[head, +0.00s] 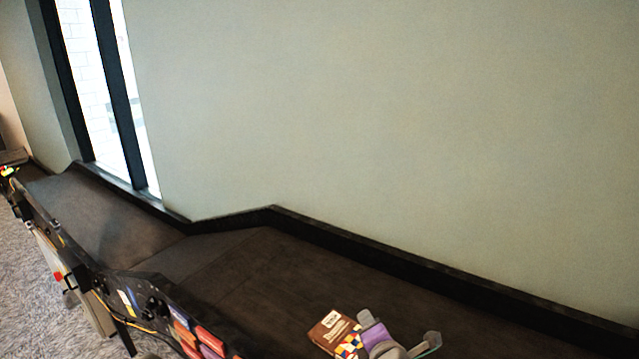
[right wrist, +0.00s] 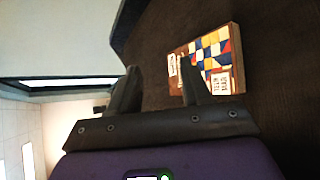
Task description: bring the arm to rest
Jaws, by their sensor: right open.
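My right gripper (head: 385,337) is at the bottom edge of the head view, over the dark conveyor surface. In the right wrist view its two dark fingers (right wrist: 157,88) are spread apart with nothing between them. A brown box with a red, yellow, blue and white checker pattern (head: 334,332) lies beside it on the belt. The box (right wrist: 213,62) also shows beyond the right-hand finger in the right wrist view, and that finger covers part of it. I cannot tell whether finger and box touch. My left gripper is not in view.
The dark belt (head: 285,280) has a raised black rim (head: 400,264) along a plain wall. It continues far left past a bend (head: 110,215). The near side rail carries coloured blocks (head: 205,340), cables and a red button (head: 58,276). The belt behind the box is clear.

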